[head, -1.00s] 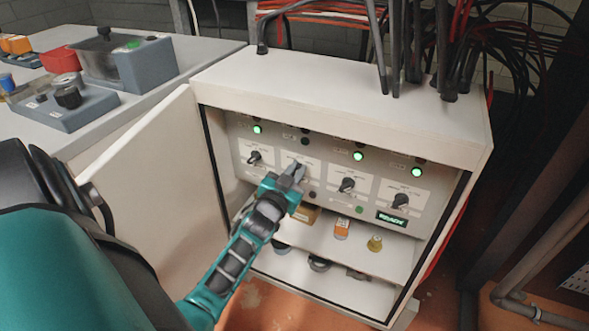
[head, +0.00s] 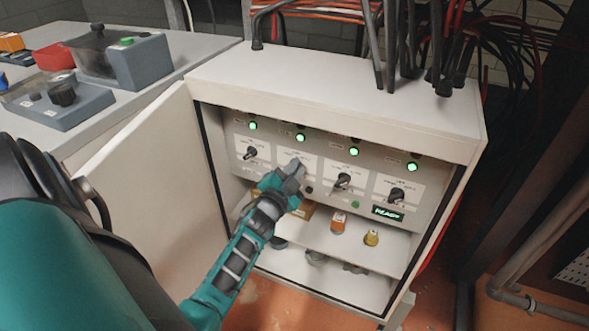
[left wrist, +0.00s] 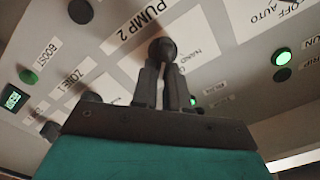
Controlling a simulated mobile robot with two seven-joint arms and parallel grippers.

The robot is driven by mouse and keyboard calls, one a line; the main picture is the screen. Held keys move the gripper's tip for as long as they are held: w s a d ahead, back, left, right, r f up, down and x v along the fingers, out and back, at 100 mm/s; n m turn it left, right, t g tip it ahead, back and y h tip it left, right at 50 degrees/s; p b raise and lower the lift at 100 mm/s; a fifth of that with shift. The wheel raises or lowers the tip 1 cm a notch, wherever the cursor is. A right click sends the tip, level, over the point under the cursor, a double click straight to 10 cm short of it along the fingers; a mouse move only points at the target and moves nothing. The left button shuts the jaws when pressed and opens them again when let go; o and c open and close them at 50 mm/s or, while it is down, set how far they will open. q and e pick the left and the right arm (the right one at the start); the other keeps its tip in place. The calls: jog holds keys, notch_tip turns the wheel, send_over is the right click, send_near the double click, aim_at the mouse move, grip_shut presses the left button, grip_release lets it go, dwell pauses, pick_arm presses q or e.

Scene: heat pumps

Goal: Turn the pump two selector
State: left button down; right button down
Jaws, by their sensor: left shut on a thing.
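The pump two selector is a dark knob (left wrist: 162,50) beside a "PUMP 2" label (left wrist: 137,24) in the left wrist view. My left gripper (head: 293,172) is shut on it, one finger on each side of the knob. In the head view my gripper mostly hides this selector, the second from the left on the grey panel (head: 315,148). The lamp above it (head: 300,137) glows green. The knob's exact pointing direction is hard to tell. My right gripper is not in view.
Other selectors (head: 342,181) sit along the panel, with green lamps above. The white cabinet's door (head: 140,170) stands open at left. A shelf below holds an orange item (head: 339,221) and a yellow one (head: 371,237). Cables (head: 385,50) rise from the cabinet top.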

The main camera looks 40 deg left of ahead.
pick_arm(q)
jog(key=shift+r, duration=0.1)
jog(key=c, duration=1.2)
grip_release()
jog(key=shift+o, duration=0.3)
jog(key=shift+w, duration=0.1)
